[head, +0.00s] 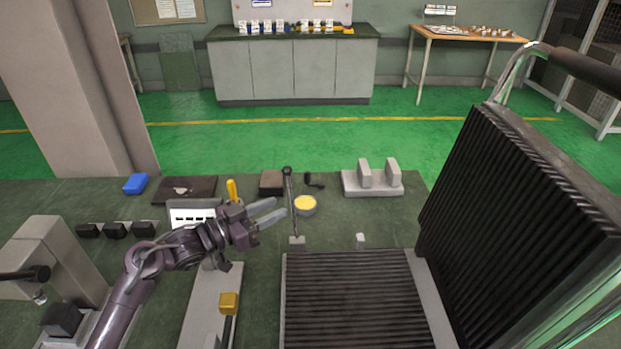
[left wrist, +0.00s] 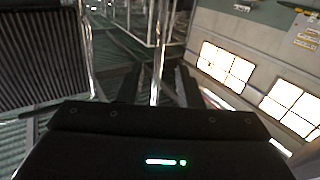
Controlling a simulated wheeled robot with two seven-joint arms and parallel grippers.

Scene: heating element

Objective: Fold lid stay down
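The lid stay (head: 292,208) is a thin upright metal rod with a dark round knob on top. It stands on a small block at the back left corner of the ribbed lower plate (head: 350,300). The ribbed black lid (head: 520,190) stands raised at the right. My left gripper (head: 279,207) is open, with its fingertips just left of the rod; I cannot tell if they touch it. In the left wrist view, a shiny upright rod (left wrist: 158,50) shows between the dark fingers (left wrist: 155,90), and ribbed black plating (left wrist: 40,60) fills the left. My right gripper is not in view.
A yellow-handled tool (head: 232,190) and a white labelled box (head: 193,213) lie near my left gripper. A grey two-post block (head: 372,180) sits at the bench's back edge. A dark handle (head: 590,72) extends above the lid.

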